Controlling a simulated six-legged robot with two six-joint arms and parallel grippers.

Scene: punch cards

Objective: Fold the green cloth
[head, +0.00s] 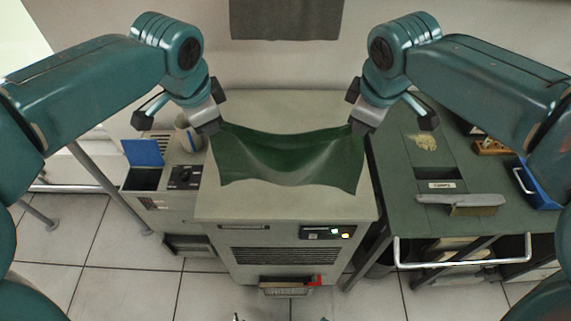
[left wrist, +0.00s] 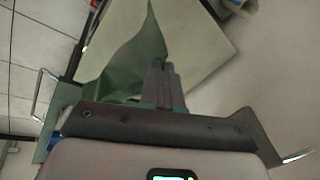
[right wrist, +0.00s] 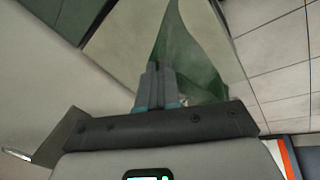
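The green cloth (head: 285,160) hangs between my two grippers above the beige machine's top, sagging in the middle, with its lower edge toward the front. My left gripper (head: 214,126) is shut on the cloth's far left corner. The left wrist view shows its closed fingers (left wrist: 160,75) with the cloth (left wrist: 128,70) running off them. My right gripper (head: 358,127) is shut on the far right corner. In the right wrist view its fingers (right wrist: 155,75) are closed with the cloth (right wrist: 190,60) beside them. Whether the near edge touches the top cannot be told.
The beige machine (head: 285,210) stands in the middle. At right, a green desk (head: 390,180) holds a brush (head: 475,205), a blue tray (head: 530,183) and a wooden block (head: 490,147). At left, a lower cabinet has a blue card (head: 143,152) and a mug (head: 188,133).

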